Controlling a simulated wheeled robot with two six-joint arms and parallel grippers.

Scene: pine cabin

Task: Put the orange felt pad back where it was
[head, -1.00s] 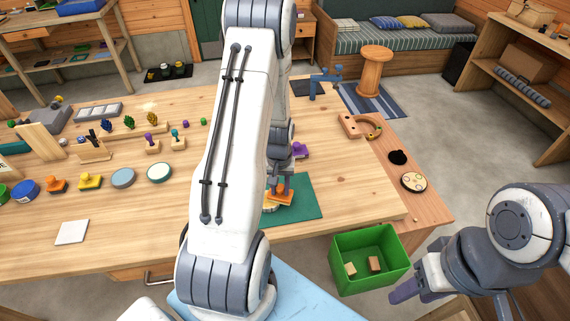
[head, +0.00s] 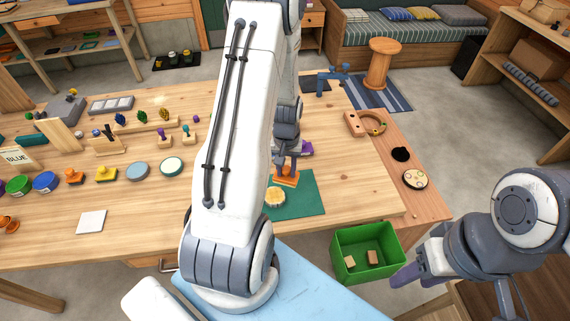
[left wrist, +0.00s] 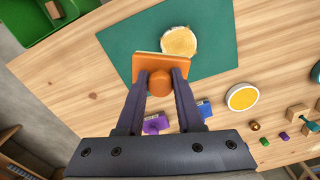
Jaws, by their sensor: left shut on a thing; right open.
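The orange felt pad (head: 286,180), a flat block with a round knob, is in my left gripper (head: 287,167). In the left wrist view the fingers (left wrist: 160,85) are shut on the knob of the pad (left wrist: 147,65). The pad is at the green mat (head: 308,190), beside a round tan disc (head: 276,198); its height above the mat is unclear. The disc also shows in the left wrist view (left wrist: 179,42). My right gripper (head: 405,274) is open at the lower right, clear of the table.
A white square (head: 91,222) lies in front. A green crate (head: 343,243) with two small blocks stands below the table's right edge.

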